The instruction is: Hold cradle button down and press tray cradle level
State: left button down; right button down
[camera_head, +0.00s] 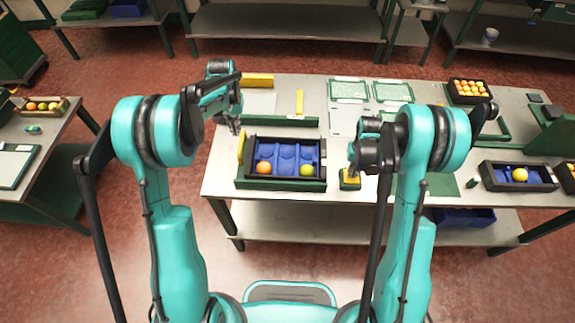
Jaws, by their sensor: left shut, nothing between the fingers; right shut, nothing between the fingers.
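The tray cradle (280,184) is a green frame near the front left of the table. It holds a dark-rimmed tray (285,140) with blue pockets, an orange fruit (264,168) at its left and a yellow-green fruit (307,170) at its right. My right gripper (352,174) is shut, pointing down at the button; contact is hard to tell. My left gripper (236,131) is shut and empty, by the tray's far left corner. I cannot tell whether the cradle is level.
A green bar (290,121) and a yellow block (257,79) lie behind the cradle. A side table (50,150) stands at the left.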

pick_arm(q)
jog(key=shift+r, duration=0.15)
pick_arm(e)
jog(key=shift+r, duration=0.15)
notch_tip(320, 180, up, 8)
dwell(0.9)
pick_arm(q)
jog(key=shift+r, duration=0.1)
dwell(0.3)
